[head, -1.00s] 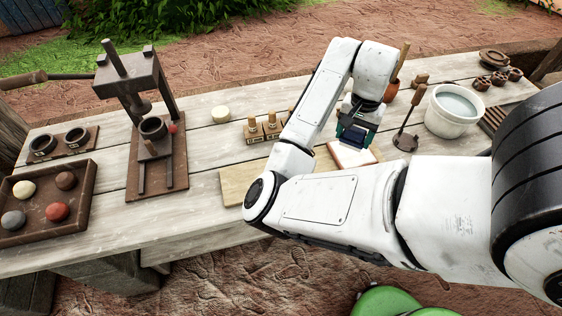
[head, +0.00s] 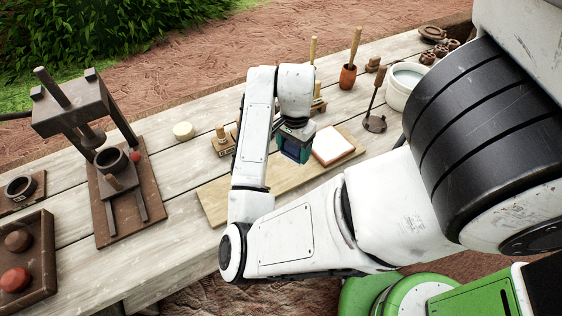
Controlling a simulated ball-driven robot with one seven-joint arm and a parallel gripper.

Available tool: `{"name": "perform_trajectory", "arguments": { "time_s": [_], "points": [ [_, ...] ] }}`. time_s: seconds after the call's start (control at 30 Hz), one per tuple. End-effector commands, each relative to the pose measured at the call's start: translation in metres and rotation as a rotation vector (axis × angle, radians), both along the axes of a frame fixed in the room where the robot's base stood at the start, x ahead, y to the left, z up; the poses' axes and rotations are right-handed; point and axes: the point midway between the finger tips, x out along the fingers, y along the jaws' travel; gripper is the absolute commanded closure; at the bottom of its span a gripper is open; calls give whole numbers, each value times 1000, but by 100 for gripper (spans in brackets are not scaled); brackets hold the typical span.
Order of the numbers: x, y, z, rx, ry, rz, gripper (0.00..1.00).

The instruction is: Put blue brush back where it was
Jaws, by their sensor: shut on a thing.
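My gripper (head: 297,148) points down at the end of the arm, above the board near the white-topped tile. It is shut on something. The held thing is hidden by the dark blue and teal gripper body, so I cannot make out whether it is the blue brush. A wooden handle (head: 313,50) rises behind my wrist; its lower part is hidden. Another wooden handle (head: 355,44) stands tilted in an orange-brown pot (head: 347,77). I cannot identify either as the blue brush.
The pale board (head: 212,203) bears the white tile (head: 333,147). Wooden-handled stamps (head: 221,145) are behind my arm. A press (head: 110,190) and a tray (head: 48,262) are at left.

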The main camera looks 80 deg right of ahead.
Motion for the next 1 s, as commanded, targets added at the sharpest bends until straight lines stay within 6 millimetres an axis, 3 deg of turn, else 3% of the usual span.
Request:
{"name": "perform_trajectory", "arguments": {
  "time_s": [0.03,0.23,0.43,0.63,1.0],
  "points": [
    [5,-2,-16,1,7,5,64],
    [26,-10,-35,4,0,1,64],
    [35,-14,-47,2,0,1,64],
    [35,-14,-72,3,1,1,64],
    [35,-14,-79,1,0,0,64]
  ]
}}
